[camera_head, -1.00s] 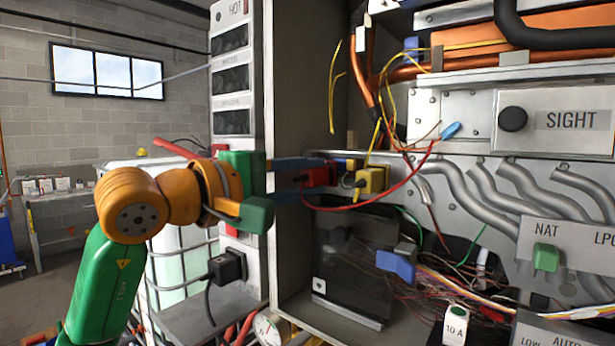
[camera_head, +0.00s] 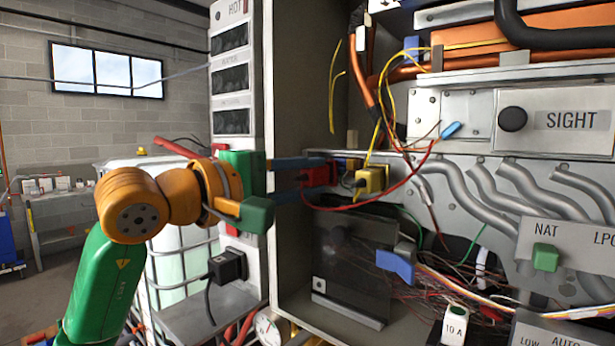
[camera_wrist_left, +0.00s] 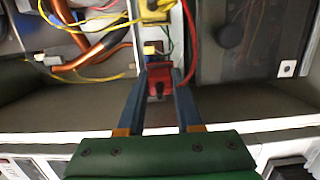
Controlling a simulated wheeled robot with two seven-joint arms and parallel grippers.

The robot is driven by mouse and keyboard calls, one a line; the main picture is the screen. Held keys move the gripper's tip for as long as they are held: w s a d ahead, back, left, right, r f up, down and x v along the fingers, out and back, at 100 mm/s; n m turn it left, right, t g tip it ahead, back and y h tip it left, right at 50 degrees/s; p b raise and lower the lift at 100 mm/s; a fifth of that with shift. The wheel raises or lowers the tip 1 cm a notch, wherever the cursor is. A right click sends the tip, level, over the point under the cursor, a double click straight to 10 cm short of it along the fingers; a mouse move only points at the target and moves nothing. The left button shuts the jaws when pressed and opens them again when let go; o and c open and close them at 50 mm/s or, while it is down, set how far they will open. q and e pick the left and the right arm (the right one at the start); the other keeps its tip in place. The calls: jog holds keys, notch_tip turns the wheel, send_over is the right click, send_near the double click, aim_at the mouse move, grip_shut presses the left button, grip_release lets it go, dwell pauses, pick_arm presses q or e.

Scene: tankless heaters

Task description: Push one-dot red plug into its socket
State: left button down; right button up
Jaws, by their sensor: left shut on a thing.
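The red plug (camera_head: 316,177) sits inside the heater cabinet, just left of a yellow plug (camera_head: 371,180). A red wire runs from it. My left gripper (camera_head: 312,176) reaches in from the left with its two blue fingers, one above the other, shut on the red plug. In the left wrist view the red plug (camera_wrist_left: 159,80) lies between the blue fingertips (camera_wrist_left: 159,84), with the yellow plug (camera_wrist_left: 155,12) beyond it. I cannot make out dots on the plug. The socket behind it is mostly hidden. My right gripper is not in view.
A metal panel with wavy pipes (camera_head: 470,190) is at the right. A dark translucent box (camera_head: 352,265) stands below the plugs. A blue clip (camera_head: 396,264) and loose wires hang nearby. The cabinet's left wall (camera_head: 300,90) is close to my gripper.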

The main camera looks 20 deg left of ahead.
aim_at(304, 177)
pick_arm(q)
jog(key=shift+w+d+p, duration=0.15)
jog(key=shift+w+p, duration=0.2)
jog(key=shift+w, duration=0.1)
dwell(0.5)
jog(key=c, duration=0.5)
grip_release()
jog(key=b+v, duration=0.3)
jog(key=v, duration=0.3)
jog(key=shift+s+a+f, duration=0.15)
jog(key=shift+s+a, duration=0.2)
jog(key=shift+s, duration=0.2)
jog(key=shift+w, duration=0.15)
